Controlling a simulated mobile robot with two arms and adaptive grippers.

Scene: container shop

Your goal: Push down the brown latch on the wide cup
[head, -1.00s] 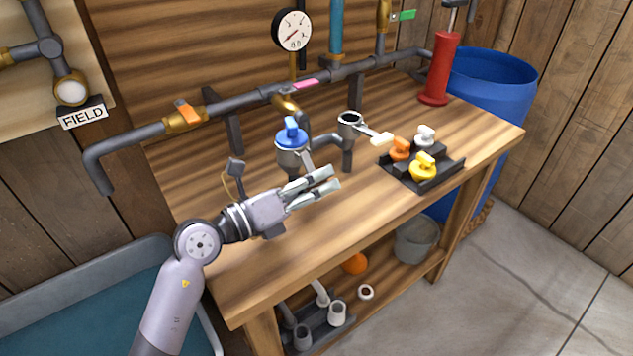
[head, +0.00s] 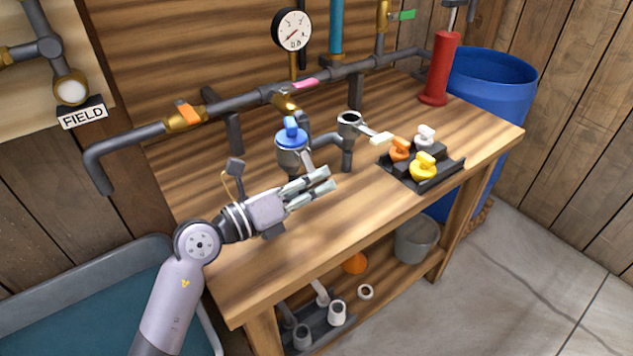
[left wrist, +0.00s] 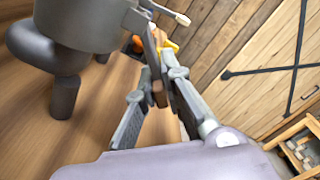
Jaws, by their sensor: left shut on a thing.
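The wide cup (head: 291,158) is a grey fitting with a blue plug (head: 292,137) in its top, on the pipework over the bench. Its grey latch arm (head: 307,160) hangs out from the cup's right side. In the left wrist view the cup (left wrist: 85,22) fills the upper left, and the latch's brown end (left wrist: 159,95) shows between the fingers. My left gripper (head: 330,180) is in front of and below the cup, shut on the latch; the fingers partly hide the latch. My right gripper is not in view.
A narrower open cup (head: 350,122) with a cream-ended latch (head: 382,139) stands to the right. A black tray (head: 436,184) holds orange, yellow and white plugs. The red cylinder (head: 440,70) stands farther right. The bench top's front is clear.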

